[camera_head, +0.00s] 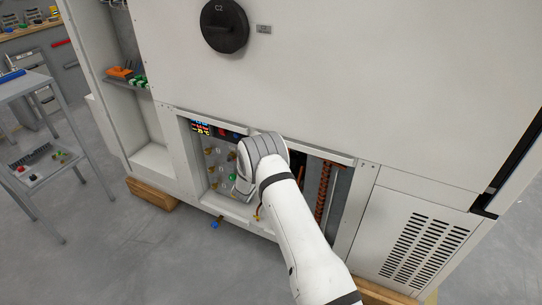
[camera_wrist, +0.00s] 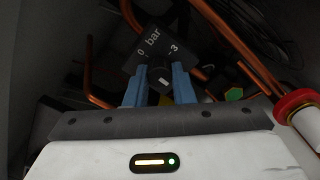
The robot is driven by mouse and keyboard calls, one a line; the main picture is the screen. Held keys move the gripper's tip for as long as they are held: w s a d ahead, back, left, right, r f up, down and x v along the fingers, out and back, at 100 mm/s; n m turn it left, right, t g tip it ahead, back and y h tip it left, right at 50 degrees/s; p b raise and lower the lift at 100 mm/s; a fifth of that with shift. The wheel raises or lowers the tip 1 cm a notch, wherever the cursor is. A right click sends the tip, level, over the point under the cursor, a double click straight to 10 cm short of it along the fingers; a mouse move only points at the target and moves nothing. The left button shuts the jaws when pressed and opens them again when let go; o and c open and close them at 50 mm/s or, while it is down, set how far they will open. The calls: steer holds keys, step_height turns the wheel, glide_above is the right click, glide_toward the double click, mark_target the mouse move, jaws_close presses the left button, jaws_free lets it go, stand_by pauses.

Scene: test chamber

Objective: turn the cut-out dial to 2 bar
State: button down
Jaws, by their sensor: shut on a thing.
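The cut-out dial (camera_wrist: 160,84) is a small dark knob with a light pointer mark, in front of a dark scale plate (camera_wrist: 151,43) in the wrist view. The plate reads "0", "bar" and "3". My gripper (camera_wrist: 160,82) has its two blue fingers on either side of the knob, shut on it. The pointer mark is short, and I cannot tell exactly which value it points at. In the head view my white arm reaches into the open lower bay of the cabinet, and its wrist (camera_head: 262,150) hides the dial and the fingers.
Copper pipes (camera_wrist: 225,38) run close around the plate. A red-and-white cylindrical fitting (camera_wrist: 297,104) is at the right, and a green part with a yellow edge (camera_wrist: 233,94) sits right of the fingers.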

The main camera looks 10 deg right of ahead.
steer(key=shift+s+f, duration=0.15)
steer(key=shift+f, duration=0.15)
steer(key=c, duration=1.6)
jaws_free()
steer(key=o, duration=0.4)
steer(key=shift+r, duration=0.2)
steer(key=shift+c, duration=0.2)
steer(key=v, duration=0.7)
steer(key=shift+s+a+p, duration=0.25)
steer(key=shift+p, duration=0.2)
